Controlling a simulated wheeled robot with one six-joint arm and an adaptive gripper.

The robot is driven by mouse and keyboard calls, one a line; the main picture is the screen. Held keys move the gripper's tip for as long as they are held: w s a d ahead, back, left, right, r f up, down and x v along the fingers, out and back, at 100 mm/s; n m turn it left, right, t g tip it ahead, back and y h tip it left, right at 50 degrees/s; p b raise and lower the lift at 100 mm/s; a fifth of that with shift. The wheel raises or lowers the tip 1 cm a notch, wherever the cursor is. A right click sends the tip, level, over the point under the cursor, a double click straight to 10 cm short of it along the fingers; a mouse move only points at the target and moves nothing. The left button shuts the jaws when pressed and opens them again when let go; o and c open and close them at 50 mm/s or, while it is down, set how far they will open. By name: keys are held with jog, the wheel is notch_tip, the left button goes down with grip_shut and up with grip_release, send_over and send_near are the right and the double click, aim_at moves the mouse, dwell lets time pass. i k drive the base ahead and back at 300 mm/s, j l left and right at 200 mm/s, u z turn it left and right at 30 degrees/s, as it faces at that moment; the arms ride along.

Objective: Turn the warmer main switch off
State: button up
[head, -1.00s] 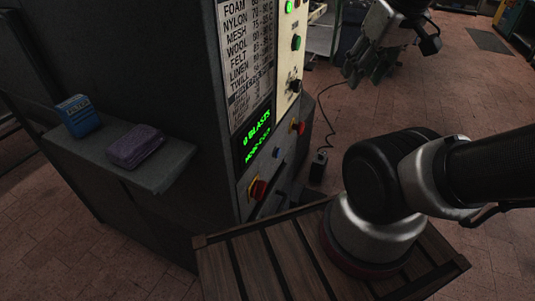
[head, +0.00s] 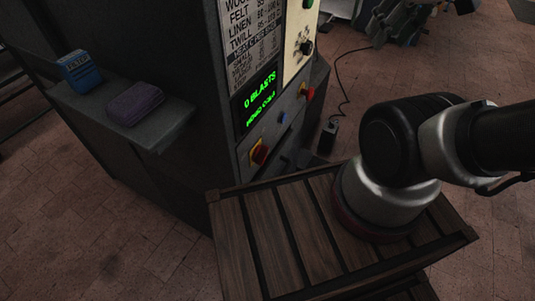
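A dark machine cabinet (head: 160,60) stands at the left and centre, with a control panel on its right-hand face. A red rotary knob on a yellow plate (head: 259,153), looking like a main switch, sits low on the panel. A second, smaller red control (head: 307,92) with some yellow sits farther along. No label for either is readable, so I cannot tell which is the warmer's. The green display (head: 260,102) is lit and reads "0 BLASTS". My gripper (head: 395,22) is at the top right, cut by the frame edge, well apart from the panel; its opening is unclear.
A blue button (head: 283,117) and a black knob (head: 307,47) are also on the panel. A slatted wooden platform (head: 260,235) lies in front. A side shelf (head: 130,128) holds a blue box (head: 79,70) and a purple cloth (head: 136,103). A corded black box (head: 328,134) stands on the floor.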

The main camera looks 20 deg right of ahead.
aim_at(260, 155)
jog(key=l, duration=0.4)
jog(key=k+l+u, duration=0.15)
jog(key=l, duration=0.2)
jog(key=k+l+u, duration=0.1)
jog(key=k+l, duration=0.15)
jog(key=k+l+u, duration=0.1)
jog(key=k+l, duration=0.15)
jog(key=k, duration=0.2)
